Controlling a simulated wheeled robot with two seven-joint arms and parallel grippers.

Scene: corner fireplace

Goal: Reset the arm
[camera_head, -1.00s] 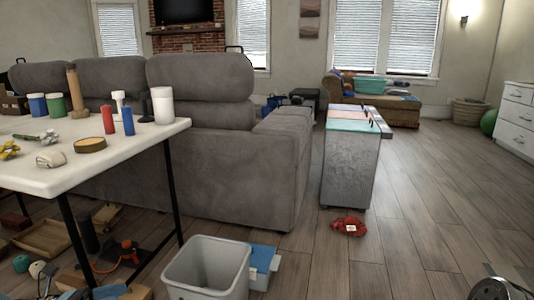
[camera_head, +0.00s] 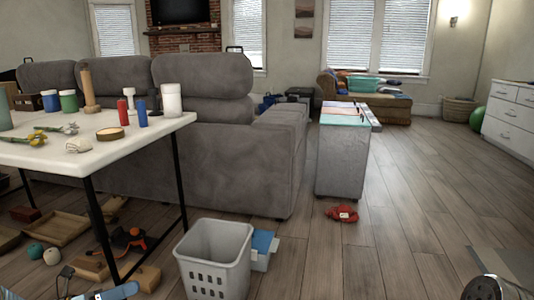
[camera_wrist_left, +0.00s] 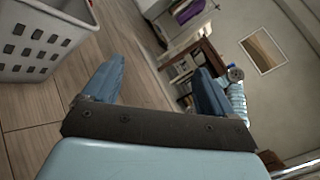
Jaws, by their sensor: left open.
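My left gripper (camera_head: 95,286) shows at the bottom left edge of the head view, low beside the table and only partly in frame. In the left wrist view, its two blue fingers (camera_wrist_left: 163,68) stand wide apart with nothing between them. The dark bar and pale blue body behind the fingers fill the bottom of that view. My right gripper is not in view. A metallic part of mine shows at the bottom right corner of the head view.
A white slotted basket (camera_head: 214,258) stands close by; it also shows in the wrist view (camera_wrist_left: 40,40). A grey sofa (camera_head: 225,165) stands behind.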

